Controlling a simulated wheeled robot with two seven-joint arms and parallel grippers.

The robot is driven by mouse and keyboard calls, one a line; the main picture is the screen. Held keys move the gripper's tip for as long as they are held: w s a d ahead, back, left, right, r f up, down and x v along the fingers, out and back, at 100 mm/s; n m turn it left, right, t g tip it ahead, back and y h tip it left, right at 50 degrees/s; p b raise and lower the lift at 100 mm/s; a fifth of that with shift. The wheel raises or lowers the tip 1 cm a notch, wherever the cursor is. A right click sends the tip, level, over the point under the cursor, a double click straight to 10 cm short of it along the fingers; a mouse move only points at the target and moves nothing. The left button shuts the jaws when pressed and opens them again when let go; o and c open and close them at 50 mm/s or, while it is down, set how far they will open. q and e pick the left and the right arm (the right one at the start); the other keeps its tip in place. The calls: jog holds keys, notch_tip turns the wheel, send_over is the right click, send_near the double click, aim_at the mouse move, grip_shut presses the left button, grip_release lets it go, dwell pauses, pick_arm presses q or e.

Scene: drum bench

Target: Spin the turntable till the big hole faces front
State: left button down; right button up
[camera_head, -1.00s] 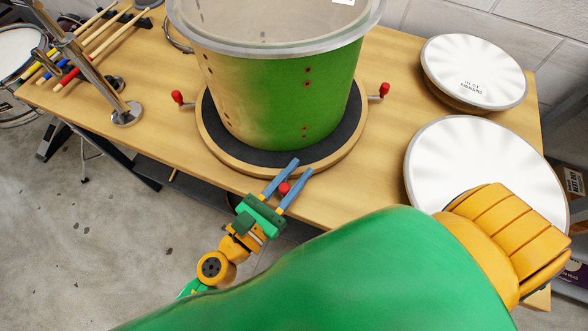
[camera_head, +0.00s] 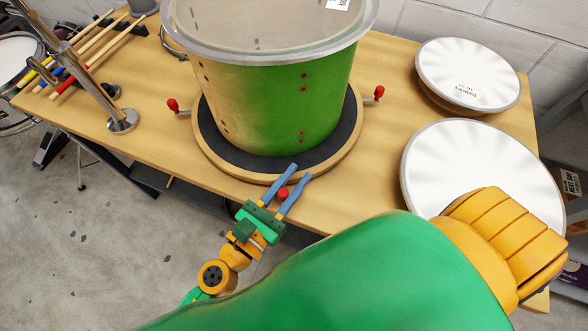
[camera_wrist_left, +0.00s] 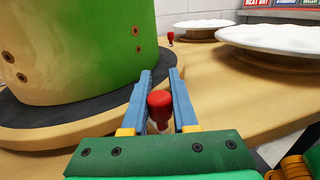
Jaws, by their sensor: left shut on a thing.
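The turntable (camera_head: 205,145) is a round wooden disc with a dark top, on the table. A drum (camera_head: 270,110), pale on the left and green on the right, stands upright on it. Its front shows small paired holes (camera_head: 304,82); no big hole shows on this side. Red-tipped handles stick out at the turntable's left (camera_head: 172,105) and right (camera_head: 379,93). My left gripper (camera_head: 287,181) is shut on the front red knob (camera_head: 282,194), which stands between its blue fingers, also in the left wrist view (camera_wrist_left: 160,106).
Two white drum pads, one at the back right (camera_head: 468,75) and one nearer (camera_head: 480,170), lie right of the turntable. Drumsticks (camera_head: 98,42) and a metal stand (camera_head: 122,121) are at the left. My green arm covers the lower middle.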

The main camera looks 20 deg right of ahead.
pick_arm(q)
jog(key=shift+w+r, duration=0.2)
jog(key=shift+r, duration=0.2)
jog(key=c, duration=0.9)
grip_release()
jog(key=shift+o, duration=1.1)
jog(key=shift+w+d+f, duration=0.15)
jog(key=shift+w+f, duration=0.1)
jog(key=shift+f, duration=0.05)
jog(key=shift+s, duration=0.15)
